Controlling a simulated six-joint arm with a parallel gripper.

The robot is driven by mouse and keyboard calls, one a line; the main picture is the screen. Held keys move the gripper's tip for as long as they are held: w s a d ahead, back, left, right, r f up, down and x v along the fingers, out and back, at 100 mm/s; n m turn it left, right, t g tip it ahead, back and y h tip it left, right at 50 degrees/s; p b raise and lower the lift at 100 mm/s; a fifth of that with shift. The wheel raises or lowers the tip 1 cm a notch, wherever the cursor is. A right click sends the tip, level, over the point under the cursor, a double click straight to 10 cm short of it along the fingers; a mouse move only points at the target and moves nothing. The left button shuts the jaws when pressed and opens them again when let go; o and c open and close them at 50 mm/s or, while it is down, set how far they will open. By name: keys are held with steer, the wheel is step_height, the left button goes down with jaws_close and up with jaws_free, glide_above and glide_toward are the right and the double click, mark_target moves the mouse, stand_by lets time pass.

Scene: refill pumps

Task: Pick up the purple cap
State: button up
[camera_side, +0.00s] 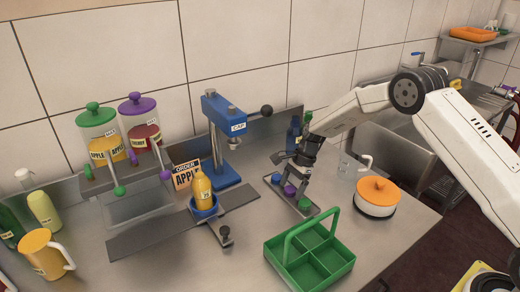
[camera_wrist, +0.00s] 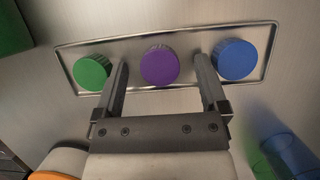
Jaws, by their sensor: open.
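The purple cap (camera_wrist: 160,66) lies in the middle of a shallow metal tray (camera_wrist: 150,38), between a green cap (camera_wrist: 91,72) and a blue cap (camera_wrist: 234,60). In the side view the purple cap (camera_side: 289,190) shows on the tray just beside my fingers. My gripper (camera_wrist: 165,85) is open and empty. In the wrist view one finger lies between the green and purple caps and the other between the purple and blue caps. I cannot tell whether the fingers touch the caps or the tray.
A green divided caddy (camera_side: 310,262) stands in front of the tray. A white pot with an orange lid (camera_side: 377,190) is to the right. A blue press (camera_side: 222,140) and a yellow bottle (camera_side: 203,190) in a blue holder stand to the left. Bottles (camera_side: 295,132) stand behind my gripper.

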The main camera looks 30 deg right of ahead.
mark_target(287, 190)
steer(key=c, duration=1)
steer(key=shift+c, duration=0.2)
steer(key=shift+r, duration=0.2)
steer(key=shift+r, duration=1.45)
steer(key=s+r, duration=0.9)
steer(key=s, duration=0.5)
steer(key=shift+r, duration=0.4)
steer(key=shift+d, duration=0.1)
